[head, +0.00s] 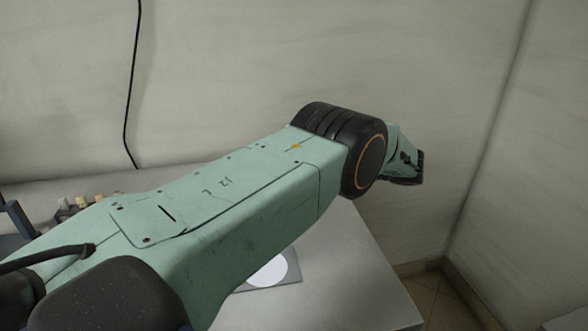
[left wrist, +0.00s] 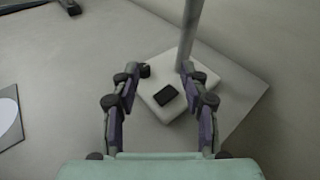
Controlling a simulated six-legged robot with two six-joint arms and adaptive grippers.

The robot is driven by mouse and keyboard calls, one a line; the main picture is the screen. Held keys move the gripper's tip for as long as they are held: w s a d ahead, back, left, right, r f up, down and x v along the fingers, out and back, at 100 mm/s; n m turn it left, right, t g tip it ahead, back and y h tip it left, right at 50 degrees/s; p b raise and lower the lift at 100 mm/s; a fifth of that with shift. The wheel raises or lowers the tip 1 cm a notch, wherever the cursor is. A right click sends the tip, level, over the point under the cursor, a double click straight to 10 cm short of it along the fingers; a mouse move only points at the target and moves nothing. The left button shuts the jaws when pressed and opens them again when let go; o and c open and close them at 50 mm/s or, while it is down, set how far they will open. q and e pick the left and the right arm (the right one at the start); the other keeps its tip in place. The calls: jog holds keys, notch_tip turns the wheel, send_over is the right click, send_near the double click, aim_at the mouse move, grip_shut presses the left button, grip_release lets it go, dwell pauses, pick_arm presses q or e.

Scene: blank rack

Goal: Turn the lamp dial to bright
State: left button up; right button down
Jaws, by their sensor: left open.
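In the left wrist view the lamp shows as a pale square base (left wrist: 175,85) with a grey post (left wrist: 189,35) rising from it. A dark square patch (left wrist: 166,95) is on the base top. A small dark round knob (left wrist: 145,70), perhaps the dial, is at the base's left corner, close by my left fingertip; I cannot tell if they touch. My left gripper (left wrist: 160,70) is open, its fingers spread on both sides of the base in the picture, holding nothing. In the head view my left arm covers the lamp. My right gripper is not in view.
A grey table (head: 345,275) runs beneath my arm, its right edge open to the floor. A grey mat with a white disc (head: 268,272) lies on it. Small light items (head: 82,201) stand at the left. Walls close the back and right; a black cable (head: 128,100) hangs down the back wall.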

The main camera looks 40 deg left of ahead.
pick_arm(q)
jog(key=m+t+p, duration=0.1)
jog(key=p, duration=0.1)
jog(key=s+m+t+p, duration=0.1)
jog(key=t, duration=0.1)
jog(key=r+m+t+p, duration=0.1)
jog(key=m+t+p, duration=0.1)
jog(key=shift+s+d+r+p, duration=0.1)
jog(key=shift+s+p, duration=0.2)
jog(key=shift+s, duration=0.05)
jog(key=s+m+t+p, duration=0.1)
jog(key=s, duration=0.1)
jog(key=s+d+f+m+h+p, duration=0.1)
jog(key=s+d+f+m+t+h+p, duration=0.1)
jog(key=s+p, duration=0.1)
jog(key=shift+s+t, duration=0.3)
jog(key=shift+f, duration=0.1)
jog(key=x, duration=0.6)
jog(key=shift+f, duration=0.2)
jog(key=shift+b+x, duration=0.3)
jog(key=shift+x, duration=0.5)
grip_shut()
